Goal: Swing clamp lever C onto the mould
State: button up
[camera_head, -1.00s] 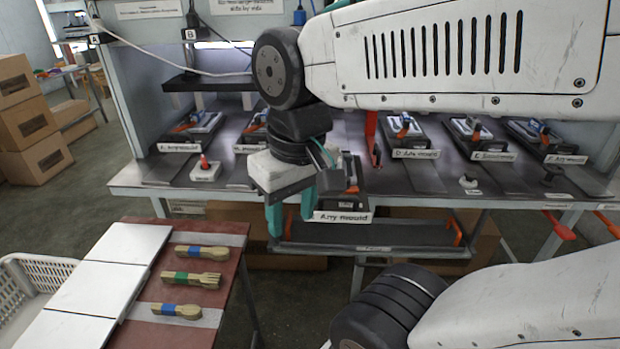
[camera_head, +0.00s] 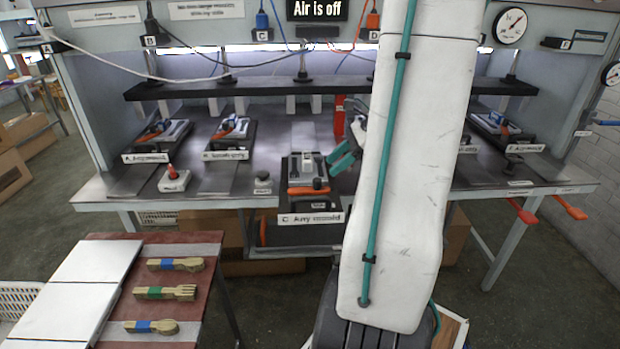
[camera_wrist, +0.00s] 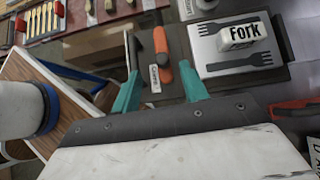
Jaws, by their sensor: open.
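Station C's mould (camera_head: 303,168) sits on a dark base in the middle of the bench, above a label reading "C Any mould" (camera_head: 310,218). An orange lever handle (camera_head: 300,191) lies crosswise at the mould's front edge. In the wrist view the mould plate (camera_wrist: 240,62) shows fork shapes and a block marked "Fork" (camera_wrist: 235,34). The orange handle (camera_wrist: 162,74) lies beside the plate, in the gap between my fingers. My gripper (camera_head: 343,157) is open, its teal fingers just right of the mould. It also shows in the wrist view (camera_wrist: 158,66). Contact with the handle cannot be told.
My white arm hides the bench right of station C. Other mould stations (camera_head: 228,130) stand to the left and right. A dark shelf bar (camera_head: 200,88) runs above the bench. A side table (camera_head: 110,285) holds wooden utensils. A sign reads "Air is off" (camera_head: 317,9).

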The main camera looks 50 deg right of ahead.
aim_at(318, 179)
jog(key=x, duration=0.7)
jog(key=shift+w+d+f, duration=0.1)
jog(key=shift+w+f, duration=0.05)
jog(key=shift+f, duration=0.25)
grip_shut()
